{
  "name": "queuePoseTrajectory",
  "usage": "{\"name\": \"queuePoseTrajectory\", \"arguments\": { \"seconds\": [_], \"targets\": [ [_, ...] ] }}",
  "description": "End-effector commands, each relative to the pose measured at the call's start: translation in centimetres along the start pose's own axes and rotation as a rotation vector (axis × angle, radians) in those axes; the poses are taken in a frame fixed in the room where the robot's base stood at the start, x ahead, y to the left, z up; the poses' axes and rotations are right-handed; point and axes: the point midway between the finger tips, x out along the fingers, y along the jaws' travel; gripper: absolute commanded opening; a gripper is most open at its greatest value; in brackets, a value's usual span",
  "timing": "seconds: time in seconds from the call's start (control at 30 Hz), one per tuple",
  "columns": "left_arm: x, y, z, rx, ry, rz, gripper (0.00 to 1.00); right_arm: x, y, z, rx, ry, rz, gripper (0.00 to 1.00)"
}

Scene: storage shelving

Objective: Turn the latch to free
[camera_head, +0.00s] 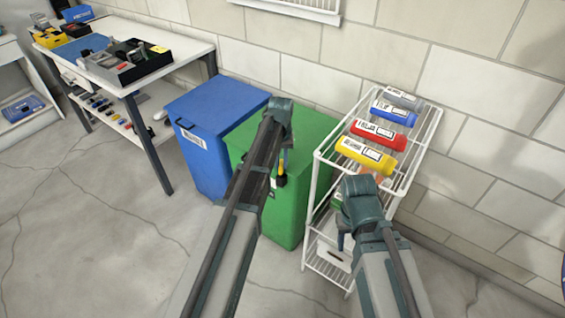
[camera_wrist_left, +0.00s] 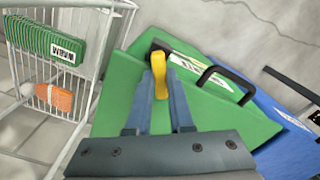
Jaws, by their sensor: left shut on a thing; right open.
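A green bin (camera_head: 300,205) stands in the middle of the head view, its lid partly hidden behind my left arm. The latch also shows as a small yellow piece in the head view (camera_head: 281,181), just below the left gripper. My right gripper (camera_head: 344,238) is open, pointing down in front of the white rack; its fingertips are partly hidden.
A blue bin (camera_head: 205,150) stands left of the green one. A white wire rack (camera_head: 315,190) on the right holds grey, blue, red and yellow bottles on top. A workbench (camera_head: 185,47) with trays stands at the back left. The floor at left front is clear.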

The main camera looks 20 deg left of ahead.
Motion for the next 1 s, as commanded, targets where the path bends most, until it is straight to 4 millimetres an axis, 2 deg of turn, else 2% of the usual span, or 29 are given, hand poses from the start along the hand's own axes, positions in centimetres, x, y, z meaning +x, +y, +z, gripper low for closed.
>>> {"name": "queuePoseTrajectory", "arguments": {
  "seconds": [0.6,1.0],
  "targets": [
    [0.0,-1.0,0.3,-0.583,0.0,0.0,0.0,0.0,0.0,0.0,0.0,0.0,0.0,0.5],
    [0.0,-1.4,0.7,-0.887,0.0,0.0,0.0,0.0,0.0,0.0,0.0,0.0,0.0,0.5]
  ]
}}
